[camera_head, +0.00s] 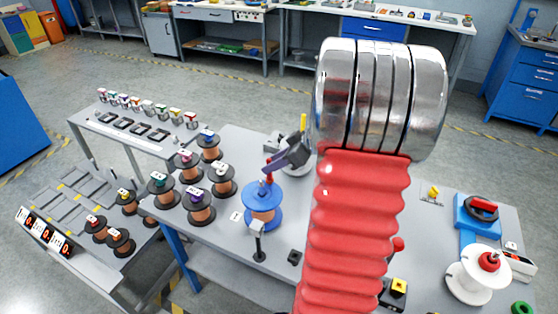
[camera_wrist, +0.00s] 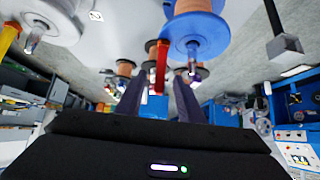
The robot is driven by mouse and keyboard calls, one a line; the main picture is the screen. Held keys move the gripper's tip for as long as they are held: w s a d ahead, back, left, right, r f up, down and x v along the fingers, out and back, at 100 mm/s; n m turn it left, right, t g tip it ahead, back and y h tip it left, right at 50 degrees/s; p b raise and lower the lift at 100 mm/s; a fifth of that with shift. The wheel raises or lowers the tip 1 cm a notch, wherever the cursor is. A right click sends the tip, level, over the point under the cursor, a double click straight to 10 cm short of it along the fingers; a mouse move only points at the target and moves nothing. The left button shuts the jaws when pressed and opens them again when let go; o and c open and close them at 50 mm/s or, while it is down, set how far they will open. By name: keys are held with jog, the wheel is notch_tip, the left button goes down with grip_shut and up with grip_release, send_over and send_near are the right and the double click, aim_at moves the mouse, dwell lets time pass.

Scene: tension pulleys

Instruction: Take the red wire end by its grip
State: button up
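The red wire end's grip (camera_head: 269,178) stands up at the blue spool (camera_head: 262,198), which holds copper wire on the table. My gripper (camera_head: 273,163) is just above that spool, its dark fingers pointing down to the left. In the wrist view the red grip (camera_wrist: 161,65) shows between the two fingers (camera_wrist: 160,80), with a visible gap on each side. The gripper looks open and empty. The blue flange (camera_wrist: 198,38) is close by in that view. Whether the grip's lower end lies fully between the fingertips is hard to tell.
Several black-flanged copper spools (camera_head: 198,207) stand left of the blue spool. A small post (camera_head: 258,240) stands in front of it. A white spool (camera_head: 478,275) and a blue device (camera_head: 478,212) are at the right. My red arm hides the table's middle.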

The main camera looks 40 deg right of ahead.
jog(key=shift+x, duration=1.25)
jog(key=shift+c, duration=0.7)
grip_shut()
